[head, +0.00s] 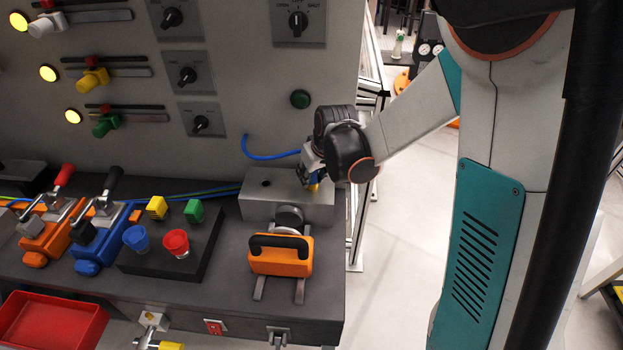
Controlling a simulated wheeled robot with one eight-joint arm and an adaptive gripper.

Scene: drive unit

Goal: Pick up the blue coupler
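My gripper (310,183) is at the right end of the grey block (255,207), near the panel. It points down and is partly hidden by my black wrist. Small blue and yellow bits show at its fingertips; I cannot tell whether they belong to a coupler, or whether the fingers are open or shut. A blue hose (268,157) curves out from the panel and runs behind my wrist; its far end is hidden. A blue cup-shaped piece (137,239) sits on the black block, well left of my gripper; I cannot tell if it is the coupler.
An orange-handled slide (281,262) stands before the grey block. Lever clamps and a red tray (52,320) are left.

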